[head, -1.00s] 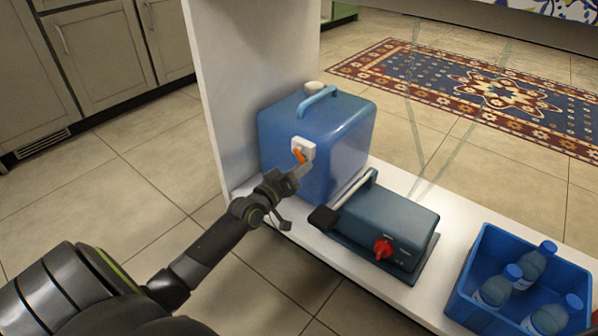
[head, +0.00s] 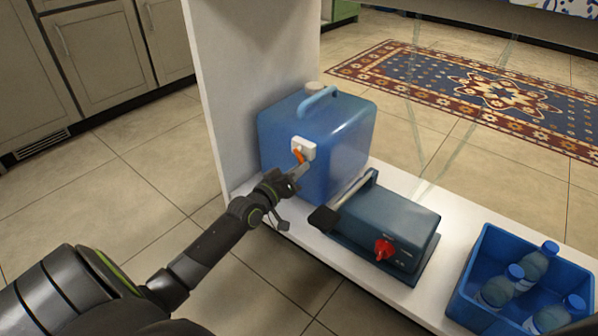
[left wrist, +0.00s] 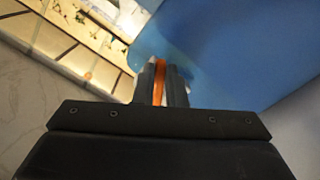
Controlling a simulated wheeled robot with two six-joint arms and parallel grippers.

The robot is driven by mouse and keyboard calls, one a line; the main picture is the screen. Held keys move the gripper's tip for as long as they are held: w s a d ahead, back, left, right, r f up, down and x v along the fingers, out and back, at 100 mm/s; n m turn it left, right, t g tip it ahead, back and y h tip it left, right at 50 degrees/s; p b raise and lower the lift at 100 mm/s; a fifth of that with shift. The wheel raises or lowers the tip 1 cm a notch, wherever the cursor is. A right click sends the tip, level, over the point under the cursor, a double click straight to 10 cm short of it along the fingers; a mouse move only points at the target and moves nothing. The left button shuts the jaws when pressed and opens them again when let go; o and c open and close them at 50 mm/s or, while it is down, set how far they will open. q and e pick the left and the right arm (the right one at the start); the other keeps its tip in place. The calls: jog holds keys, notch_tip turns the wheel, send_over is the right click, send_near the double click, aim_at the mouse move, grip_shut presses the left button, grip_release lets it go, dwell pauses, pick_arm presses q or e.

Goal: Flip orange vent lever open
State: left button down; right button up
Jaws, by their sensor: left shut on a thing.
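The orange vent lever (head: 298,156) sits on a white mount (head: 304,147) on the front face of the blue container (head: 318,137), which has a handle and a white cap on top. The lever points down from the mount. My left gripper (head: 299,171) is at the lever. In the left wrist view the orange lever (left wrist: 159,82) lies between the two fingers of my left gripper (left wrist: 161,88), which is shut on it. The fingers hide part of the lever. My right gripper is not in view.
A dark teal box (head: 388,228) with a red knob and a black-ended lever stands right of the container on the white shelf (head: 425,298). A blue crate (head: 487,255) with bottles is at the right. A white side panel (head: 215,100) stands at the left.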

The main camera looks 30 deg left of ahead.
pick_arm(q)
jog(key=shift+a+f+m, duration=0.15)
jog(key=shift+a+m, duration=0.1)
jog(key=shift+m, duration=0.45)
jog(key=c, duration=1.5)
grip_release()
